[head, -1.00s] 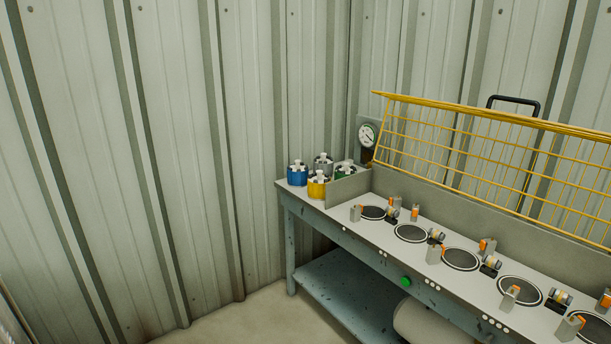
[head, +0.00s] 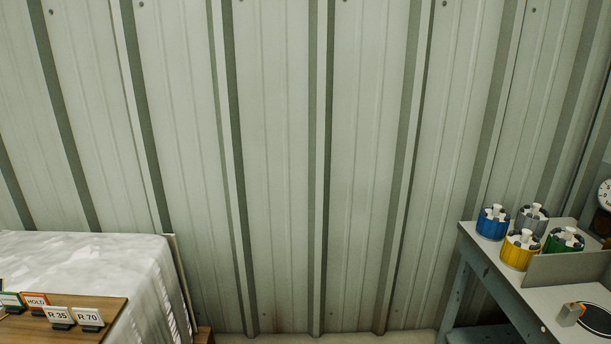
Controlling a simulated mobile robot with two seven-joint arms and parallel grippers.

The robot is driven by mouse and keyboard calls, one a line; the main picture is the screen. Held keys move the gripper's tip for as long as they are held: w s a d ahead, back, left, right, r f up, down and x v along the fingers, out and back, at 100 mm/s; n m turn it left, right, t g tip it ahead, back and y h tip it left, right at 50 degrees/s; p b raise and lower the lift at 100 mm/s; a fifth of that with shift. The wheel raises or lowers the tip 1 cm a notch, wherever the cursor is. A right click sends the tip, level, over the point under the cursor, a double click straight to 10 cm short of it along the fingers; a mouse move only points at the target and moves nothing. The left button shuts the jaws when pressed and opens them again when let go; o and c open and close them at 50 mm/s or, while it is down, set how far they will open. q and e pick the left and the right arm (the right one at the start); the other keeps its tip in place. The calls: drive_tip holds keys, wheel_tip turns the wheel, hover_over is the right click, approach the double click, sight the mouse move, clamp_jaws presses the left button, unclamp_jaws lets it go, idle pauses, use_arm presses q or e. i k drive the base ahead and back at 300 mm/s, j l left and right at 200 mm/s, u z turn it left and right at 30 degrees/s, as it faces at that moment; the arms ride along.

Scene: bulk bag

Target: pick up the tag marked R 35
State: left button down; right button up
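The tag marked R 35 (head: 58,315) is a small white plate with black letters, standing upright in a dark base. It is on a brown wooden board (head: 95,304) at the lower left of the head view. A similar white tag marked R 70 (head: 88,317) stands just right of it. Behind them are an orange-edged tag marked HOLD (head: 36,300) and a green-edged tag (head: 11,300) cut by the left edge. Neither of my grippers is in view.
A large white bulk bag (head: 95,252) lies behind the board. At right, a grey workbench (head: 497,270) holds blue, grey, yellow and green round fixtures (head: 520,250) and a gauge (head: 604,194). Bare floor shows between bag and bench, before a corrugated wall (head: 280,150).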

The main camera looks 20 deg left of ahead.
sight(62, 318)
drive_tip(key=i+u, duration=0.2)
drive_tip(key=u, duration=0.25)
drive_tip(key=i+u, duration=0.25)
drive_tip(key=u, duration=0.2)
drive_tip(key=i+l+u, duration=0.15)
drive_tip(key=u, duration=0.3)
drive_tip(key=i+u, duration=0.15)
drive_tip(key=u, duration=0.3)
drive_tip(key=i+l+u, duration=0.15)
drive_tip(key=u, duration=0.3)
drive_tip(key=i+l+u, duration=0.1)
drive_tip(key=u, duration=0.35)
drive_tip(key=l, duration=0.1)
